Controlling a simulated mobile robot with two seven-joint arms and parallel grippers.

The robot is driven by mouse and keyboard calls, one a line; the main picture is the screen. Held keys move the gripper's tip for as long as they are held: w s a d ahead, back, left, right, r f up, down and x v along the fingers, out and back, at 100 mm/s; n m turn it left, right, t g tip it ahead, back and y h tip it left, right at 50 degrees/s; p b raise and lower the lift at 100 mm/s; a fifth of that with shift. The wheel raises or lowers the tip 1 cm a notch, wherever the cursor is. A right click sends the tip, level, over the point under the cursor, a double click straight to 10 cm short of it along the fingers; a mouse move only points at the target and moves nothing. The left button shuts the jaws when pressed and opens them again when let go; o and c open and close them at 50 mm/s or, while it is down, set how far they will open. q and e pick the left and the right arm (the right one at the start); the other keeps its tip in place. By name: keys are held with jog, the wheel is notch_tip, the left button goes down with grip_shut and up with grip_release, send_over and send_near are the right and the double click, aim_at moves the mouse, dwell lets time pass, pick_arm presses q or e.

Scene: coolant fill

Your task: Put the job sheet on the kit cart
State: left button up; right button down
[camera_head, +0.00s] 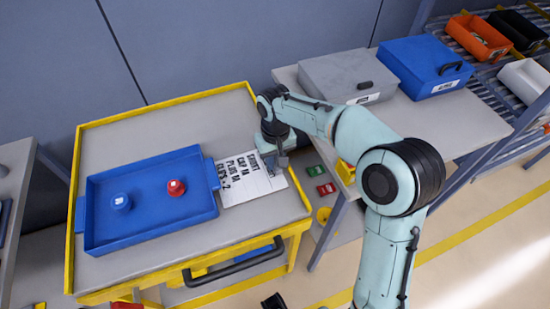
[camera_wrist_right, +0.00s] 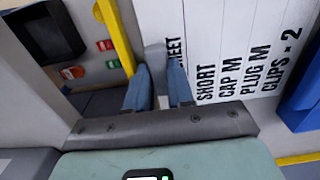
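The white job sheet (camera_head: 248,184), printed with black lines of text, lies on the right part of the yellow-edged kit cart (camera_head: 140,125), right beside the blue tray. The sheet also shows in the right wrist view (camera_wrist_right: 225,40), with a grey tab (camera_wrist_right: 155,55) at its edge. My right gripper (camera_head: 277,166) is low over the sheet's far right part. My left gripper is not in view.
The blue tray (camera_head: 150,228) on the cart holds a blue cap (camera_head: 121,202) and a red cap (camera_head: 176,187). A bench (camera_head: 425,118) at the right bears a grey case (camera_head: 340,75) and a blue case (camera_head: 415,60). The cart's back surface is clear.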

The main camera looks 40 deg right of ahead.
jog(key=c, duration=1.3)
grip_release()
jog(key=shift+o, duration=0.2)
jog(key=shift+s, duration=0.15)
notch_tip(320, 180, up, 12)
jog(key=p, duration=0.2)
jog(key=shift+p, duration=0.3)
